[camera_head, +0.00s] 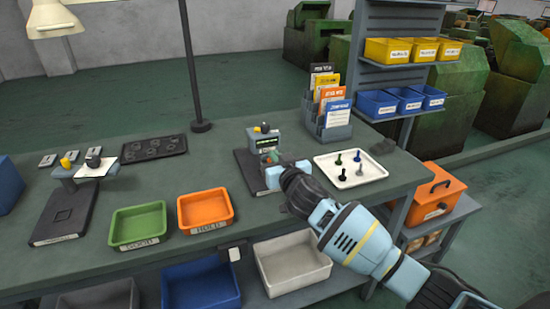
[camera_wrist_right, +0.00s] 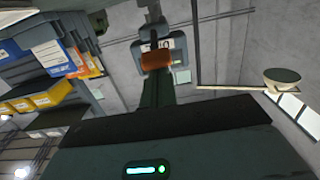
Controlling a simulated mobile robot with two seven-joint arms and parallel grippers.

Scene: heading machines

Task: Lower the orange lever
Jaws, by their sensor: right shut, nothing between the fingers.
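A small blue-grey machine (camera_head: 265,141) with a dark base plate stands on the bench, right of centre in the head view. In the right wrist view an orange cylindrical grip (camera_wrist_right: 157,60), which looks like the orange lever, sits at the front of the machine frame, upper centre. In the head view the lever is mostly hidden by my right gripper and too small to make out. My right gripper (camera_head: 272,176) is shut and empty, close in front of the machine. I cannot tell whether it touches the lever. My left gripper is not in view.
A white tray (camera_head: 333,182) with several small parts lies right of the machine. Behind it stands a card rack (camera_head: 322,130). Green (camera_head: 118,238) and orange (camera_head: 192,223) bins sit to the left. A lamp post (camera_head: 200,126) rises behind.

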